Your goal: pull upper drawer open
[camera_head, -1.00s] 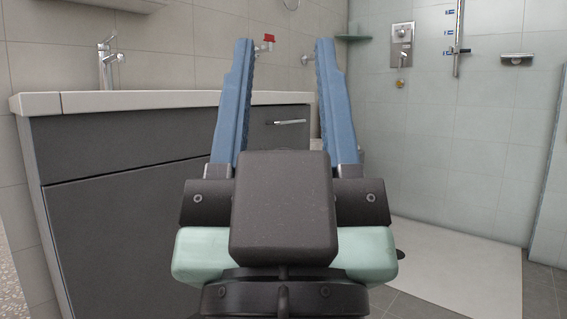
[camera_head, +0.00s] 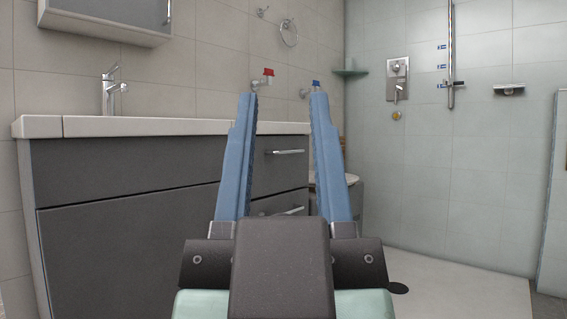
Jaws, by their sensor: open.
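A dark grey vanity cabinet (camera_head: 120,240) with a white top fills the left side. At its right end is a stack of drawers. The upper drawer (camera_head: 280,172) is flush with the front and has a thin silver bar handle (camera_head: 285,152). A second, lower handle (camera_head: 292,211) shows below it, partly hidden behind my gripper. My gripper (camera_head: 283,95) points forward with two blue fingers spread wide and nothing between them. In the picture the upper handle lies between the fingers. I cannot tell how far ahead it is.
A faucet (camera_head: 110,90) stands on the white countertop (camera_head: 170,126). Red and blue valves are on the wall behind. A toilet or basin edge shows right of the cabinet, partly hidden. The shower area with a pale floor (camera_head: 450,285) is open at right.

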